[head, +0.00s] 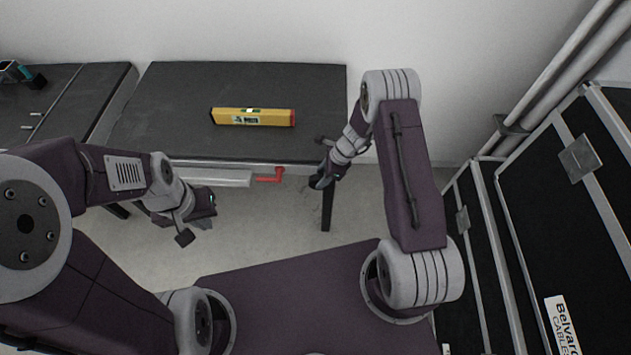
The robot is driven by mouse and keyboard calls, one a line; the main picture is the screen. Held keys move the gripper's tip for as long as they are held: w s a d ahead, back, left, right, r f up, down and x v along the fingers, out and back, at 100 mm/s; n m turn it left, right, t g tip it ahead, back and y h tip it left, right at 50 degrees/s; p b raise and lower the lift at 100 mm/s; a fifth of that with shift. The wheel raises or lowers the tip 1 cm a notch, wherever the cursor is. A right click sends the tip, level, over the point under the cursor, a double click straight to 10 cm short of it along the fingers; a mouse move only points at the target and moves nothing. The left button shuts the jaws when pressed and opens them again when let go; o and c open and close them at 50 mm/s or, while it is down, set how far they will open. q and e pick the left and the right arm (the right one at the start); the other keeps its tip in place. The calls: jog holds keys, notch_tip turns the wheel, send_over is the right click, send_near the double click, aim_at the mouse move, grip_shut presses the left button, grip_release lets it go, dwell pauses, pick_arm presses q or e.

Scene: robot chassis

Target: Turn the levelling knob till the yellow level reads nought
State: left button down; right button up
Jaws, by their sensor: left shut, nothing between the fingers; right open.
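The yellow level (275,118) lies on the dark tabletop (170,110), near its middle. A small pale vial shows at its top edge; the reading is too small to tell. A red handle (270,177), which looks like the levelling knob, sticks out below the table's front edge. My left gripper (208,200) is shut and empty, in front of the table, to the left of the red handle and lower in the picture. My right gripper (318,180) is open, to the right of the red handle and apart from it. Its fingers are small and partly hidden.
A second dark bench (60,95) stands at the left with small items on it. Black cases with metal edges (575,190) and pipes (560,75) fill the right side. A table leg (327,205) stands near my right gripper. The floor in front is clear.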

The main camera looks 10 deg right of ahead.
aim_at(316, 182)
jog(key=x, duration=0.4)
jog(key=shift+a+f, duration=0.1)
jog(key=shift+f, duration=0.05)
grip_shut()
jog(key=shift+r+p, duration=0.2)
jog(key=shift+p, duration=0.2)
jog(key=h+p, duration=0.1)
jog(key=p, duration=0.2)
jog(key=shift+s+a+r, duration=0.1)
jog(key=shift+r, duration=0.1)
jog(key=shift+f+g+h+p, duration=0.3)
jog(key=shift+g+h+p, duration=0.1)
jog(key=shift+h+p, duration=0.2)
jog(key=shift+f+h, duration=0.25)
jog(key=shift+h, duration=0.25)
jog(key=shift+f+g+h+b, duration=0.2)
jog(key=shift+g+h+b, duration=0.15)
jog(key=shift+b, duration=0.4)
jog(key=shift+r+h, duration=0.15)
jog(key=shift+h, duration=0.2)
